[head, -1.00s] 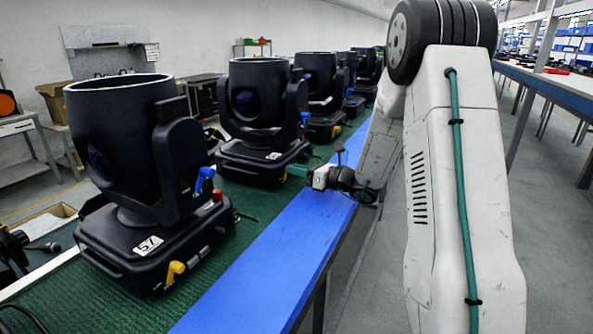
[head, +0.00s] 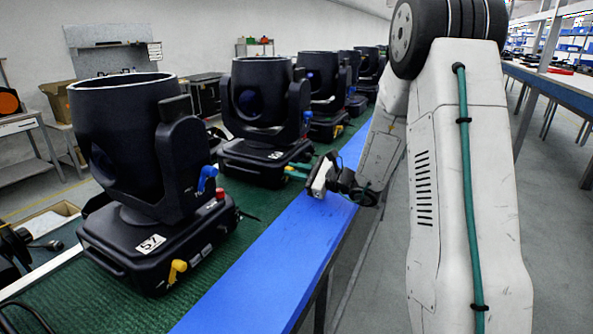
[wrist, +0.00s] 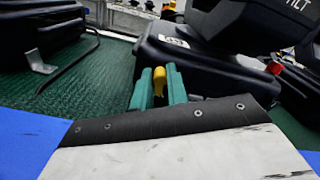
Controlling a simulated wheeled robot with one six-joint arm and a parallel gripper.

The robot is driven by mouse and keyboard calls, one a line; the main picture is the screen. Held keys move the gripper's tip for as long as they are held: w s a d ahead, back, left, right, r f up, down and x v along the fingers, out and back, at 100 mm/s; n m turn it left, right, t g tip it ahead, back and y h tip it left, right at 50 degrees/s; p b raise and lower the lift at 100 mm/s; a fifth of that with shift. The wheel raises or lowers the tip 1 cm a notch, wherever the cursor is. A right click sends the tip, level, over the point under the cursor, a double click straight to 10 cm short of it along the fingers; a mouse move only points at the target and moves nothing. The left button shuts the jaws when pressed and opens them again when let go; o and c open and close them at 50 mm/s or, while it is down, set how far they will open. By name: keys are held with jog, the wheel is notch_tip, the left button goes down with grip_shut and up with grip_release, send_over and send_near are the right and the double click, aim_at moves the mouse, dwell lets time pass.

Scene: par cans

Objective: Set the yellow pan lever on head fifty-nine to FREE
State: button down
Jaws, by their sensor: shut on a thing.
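The yellow pan lever (wrist: 159,80) shows in the wrist view between the two teal fingers of my gripper (wrist: 158,90), which is shut on it. The lever is at the base of a black moving head (wrist: 205,70). A white number label (wrist: 174,41) on that base is too small to read surely. In the head view my gripper (head: 297,171) reaches from the right to the base of the second moving head (head: 262,150). The lever's marked positions cannot be read.
The nearest moving head (head: 150,235), labelled 57, stands at front left with its own yellow lever (head: 178,270) and blue lever (head: 207,178). More heads stand farther along the green mat (head: 245,203). A blue strip (head: 270,260) along the bench edge is clear.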

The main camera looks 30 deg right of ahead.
jog(key=shift+s+a+f+n, duration=0.1)
jog(key=shift+s+a+n, duration=0.1)
jog(key=shift+n, duration=0.8)
jog(key=shift+s+a+f+n, duration=0.1)
jog(key=shift+a+n, duration=0.1)
jog(key=shift+n, duration=0.8)
jog(key=c, duration=1.4)
grip_release()
jog(key=v, duration=0.7)
jog(key=shift+s+d, duration=0.15)
jog(key=shift+s, duration=0.25)
